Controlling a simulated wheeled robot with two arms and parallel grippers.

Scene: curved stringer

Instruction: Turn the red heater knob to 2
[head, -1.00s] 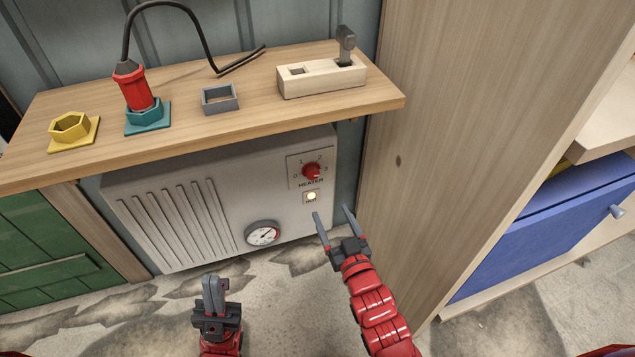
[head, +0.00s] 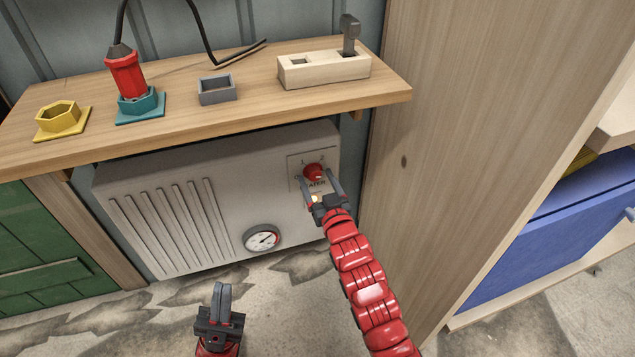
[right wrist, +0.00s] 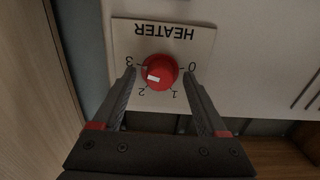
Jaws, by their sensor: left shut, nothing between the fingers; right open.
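The red heater knob (head: 313,172) is on a pale plate at the upper right of the grey heater (head: 215,195). In the right wrist view, the knob (right wrist: 159,72) shows upside down, with the marks 0, 1, 2 and 3 around it. Its white mark lies left of its centre; which number it points at is unclear. My right gripper (head: 317,178) is open, one finger on each side of the knob; contact cannot be told. These fingers (right wrist: 158,76) also show in the right wrist view. My left gripper (head: 222,288) is shut and empty, low in front of the heater.
A wooden shelf (head: 190,135) overhangs the heater, holding a red-handled tool (head: 126,75), a yellow socket (head: 60,118), a grey square frame (head: 217,90) and a wooden lever block (head: 325,72). A tall wooden panel (head: 440,130) stands close on the right. A gauge (head: 262,239) sits below the knob.

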